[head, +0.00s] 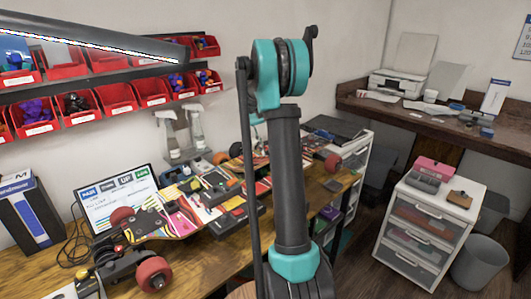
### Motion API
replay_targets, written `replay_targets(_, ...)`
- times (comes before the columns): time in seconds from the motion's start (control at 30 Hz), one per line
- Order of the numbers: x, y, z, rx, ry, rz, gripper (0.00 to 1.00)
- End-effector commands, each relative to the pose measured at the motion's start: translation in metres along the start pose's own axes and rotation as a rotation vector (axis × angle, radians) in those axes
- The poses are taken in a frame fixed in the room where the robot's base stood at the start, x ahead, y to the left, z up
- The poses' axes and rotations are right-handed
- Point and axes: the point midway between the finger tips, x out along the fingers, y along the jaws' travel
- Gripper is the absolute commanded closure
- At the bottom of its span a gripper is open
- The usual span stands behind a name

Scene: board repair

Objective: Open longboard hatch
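The longboard (168,225) lies across the wooden workbench, with red wheels (153,273) near its left end. Another red wheel (333,162) shows to the right of my arm. The board's surface has bright, multicoloured graphics. Several dark and coloured items lie on or around its middle, and I cannot tell clearly which of them is the hatch or whether it is open. My arm stands upright in front of the bench and hides part of the board. My gripper is not visible in this view.
Red parts bins (117,97) hang on the wall above the bench. Spray bottles (196,128) stand at the back. A white drawer cabinet (428,225) and a grey bin (480,265) stand at right, by open floor.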

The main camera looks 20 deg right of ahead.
Motion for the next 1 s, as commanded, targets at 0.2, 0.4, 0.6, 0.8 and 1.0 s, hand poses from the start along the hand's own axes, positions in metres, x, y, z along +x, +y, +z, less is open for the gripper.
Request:
replay_targets(0.2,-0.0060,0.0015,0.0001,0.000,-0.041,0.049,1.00)
replay_targets(0.4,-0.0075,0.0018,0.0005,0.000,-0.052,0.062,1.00)
replay_targets(0.6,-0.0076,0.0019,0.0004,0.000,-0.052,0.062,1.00)
replay_targets(0.8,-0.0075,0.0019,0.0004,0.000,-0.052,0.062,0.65)
replay_targets(1.0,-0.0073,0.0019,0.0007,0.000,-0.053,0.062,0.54)
